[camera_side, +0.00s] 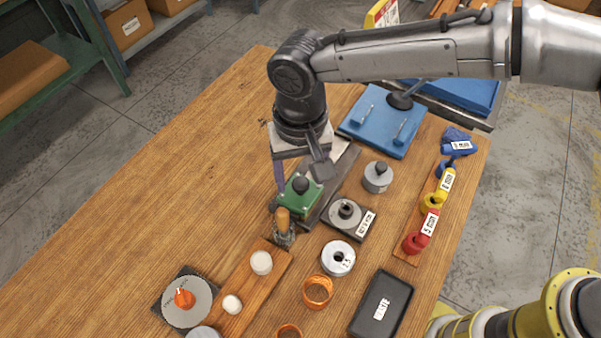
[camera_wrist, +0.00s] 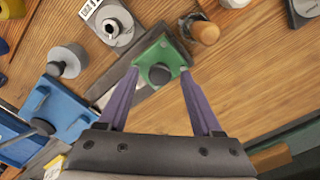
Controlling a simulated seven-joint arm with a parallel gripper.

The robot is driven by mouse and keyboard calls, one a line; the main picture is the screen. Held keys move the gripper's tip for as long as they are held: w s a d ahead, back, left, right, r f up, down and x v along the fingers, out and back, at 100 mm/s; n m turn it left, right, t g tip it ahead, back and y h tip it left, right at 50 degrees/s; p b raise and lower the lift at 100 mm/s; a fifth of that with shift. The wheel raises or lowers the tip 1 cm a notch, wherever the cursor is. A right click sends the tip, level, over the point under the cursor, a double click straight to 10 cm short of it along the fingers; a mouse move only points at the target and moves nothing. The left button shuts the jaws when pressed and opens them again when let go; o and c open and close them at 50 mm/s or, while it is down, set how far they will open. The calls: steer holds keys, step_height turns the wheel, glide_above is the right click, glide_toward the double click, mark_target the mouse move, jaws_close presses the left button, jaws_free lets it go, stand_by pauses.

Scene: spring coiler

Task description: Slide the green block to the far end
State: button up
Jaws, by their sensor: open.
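The green block (camera_side: 295,205) with a dark round knob on top sits on a grey metal rail (camera_side: 343,165), at the rail's end close to a wooden-handled part (camera_side: 283,220). The green block (camera_wrist: 150,54) also shows in the wrist view, with the rail (camera_wrist: 112,88) running down and left from it. My gripper (camera_side: 302,183) is open over the block. In the wrist view my gripper's (camera_wrist: 158,73) two purple fingers stand on either side of the block and knob. I cannot tell whether either finger touches it.
A blue fixture (camera_side: 384,122) stands beyond the rail's other end. A grey weight (camera_side: 377,177) and a labelled plate with a spool (camera_side: 345,214) lie right of the rail. Red, yellow and blue pieces line a wooden strip (camera_side: 407,258). The left table is clear.

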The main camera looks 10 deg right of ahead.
steer(key=shift+f, duration=0.3)
jaws_close()
steer(key=shift+r, duration=0.1)
stand_by(1.2)
